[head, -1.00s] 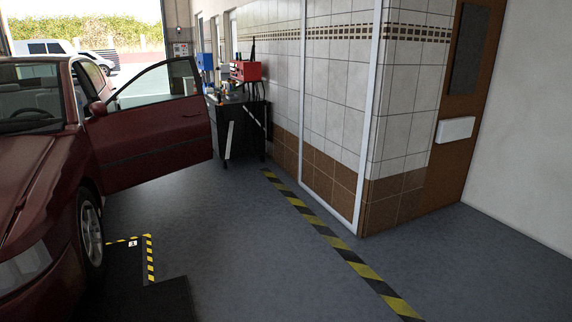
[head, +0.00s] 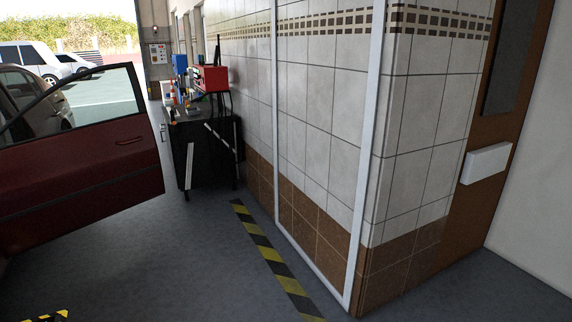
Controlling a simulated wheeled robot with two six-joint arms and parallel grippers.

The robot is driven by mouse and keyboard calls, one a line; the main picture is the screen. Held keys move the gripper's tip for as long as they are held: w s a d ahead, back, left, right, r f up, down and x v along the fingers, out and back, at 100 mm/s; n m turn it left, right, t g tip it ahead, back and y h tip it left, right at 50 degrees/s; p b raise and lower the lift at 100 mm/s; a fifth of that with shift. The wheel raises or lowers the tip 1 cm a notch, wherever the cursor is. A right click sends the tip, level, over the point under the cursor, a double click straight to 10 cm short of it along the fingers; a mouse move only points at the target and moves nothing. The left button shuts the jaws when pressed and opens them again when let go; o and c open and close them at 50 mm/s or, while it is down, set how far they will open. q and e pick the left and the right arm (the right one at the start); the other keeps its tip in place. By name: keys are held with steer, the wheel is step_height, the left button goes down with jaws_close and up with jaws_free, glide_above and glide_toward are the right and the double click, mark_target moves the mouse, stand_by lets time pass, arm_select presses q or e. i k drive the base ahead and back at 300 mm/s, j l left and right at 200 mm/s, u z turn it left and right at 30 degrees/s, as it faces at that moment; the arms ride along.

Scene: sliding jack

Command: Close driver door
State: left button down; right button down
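The driver door (head: 85,165) is dark red and stands wide open at the left of the head view. Its window frame is at the top and its handle (head: 130,141) shows near the free edge. Only the door and window area of the car show; the rest of the car body is cut off by the left edge. Neither of my grippers is in view.
A black tool cart (head: 205,150) with a red box (head: 210,78) on top stands just beyond the door's free edge, against the tiled wall (head: 325,110). A yellow-black floor stripe (head: 265,250) runs along the wall. The grey floor (head: 160,265) between door and stripe is clear.

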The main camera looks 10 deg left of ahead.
mark_target(55, 185)
steer(key=i+j+u, duration=0.2)
steer(key=i+u, duration=0.2)
steer(key=i, duration=0.3)
steer(key=i+u, duration=0.4)
steer(key=i, duration=0.25)
steer(key=i+l+u, duration=0.35)
steer(key=i, duration=0.35)
steer(key=j, duration=0.1)
